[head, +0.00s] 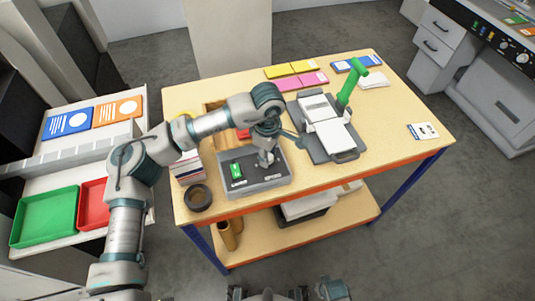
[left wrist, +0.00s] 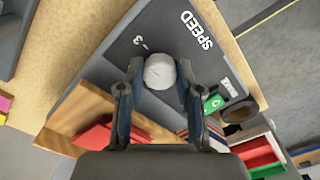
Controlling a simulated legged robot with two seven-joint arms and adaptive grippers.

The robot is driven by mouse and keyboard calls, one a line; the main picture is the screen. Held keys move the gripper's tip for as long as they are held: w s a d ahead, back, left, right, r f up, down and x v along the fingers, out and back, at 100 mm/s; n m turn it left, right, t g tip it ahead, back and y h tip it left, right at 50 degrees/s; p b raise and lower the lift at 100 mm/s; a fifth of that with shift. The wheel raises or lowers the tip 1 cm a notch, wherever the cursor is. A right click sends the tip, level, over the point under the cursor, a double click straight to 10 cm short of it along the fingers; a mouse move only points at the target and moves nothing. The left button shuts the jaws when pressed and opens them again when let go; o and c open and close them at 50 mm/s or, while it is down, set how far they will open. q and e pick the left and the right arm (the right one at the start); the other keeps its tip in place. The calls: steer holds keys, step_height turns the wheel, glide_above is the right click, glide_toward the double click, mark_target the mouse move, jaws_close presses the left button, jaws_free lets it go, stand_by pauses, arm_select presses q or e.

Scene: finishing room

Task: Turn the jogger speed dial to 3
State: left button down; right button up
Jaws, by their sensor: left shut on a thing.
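The jogger (head: 262,183) is a dark grey box at the front left of the wooden table, with a green switch (head: 236,171) on its top. Its speed dial (left wrist: 160,71) is a pale round knob in the left wrist view, beside the white word SPEED. A mark "3" with a short dash (left wrist: 139,41) shows up and left of the dial. My left gripper (head: 265,160) points down over the jogger, and in the left wrist view (left wrist: 159,88) its two fingers are closed on the dial from both sides. I cannot read where the dial points.
A black-rimmed roll (head: 198,198) and a stack of pads (head: 188,168) stand left of the jogger. A dark device with a green lever (head: 346,88) stands to the right. Pink and yellow pads (head: 290,70) lie at the back. The front right of the table is mostly clear.

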arm_select(q)
steer(key=shift+w, duration=0.1)
steer(key=c, duration=0.8)
jaws_free()
steer(key=shift+o, duration=0.2)
step_height(320, 180, up, 12)
steer(key=shift+w+d+f, duration=0.1)
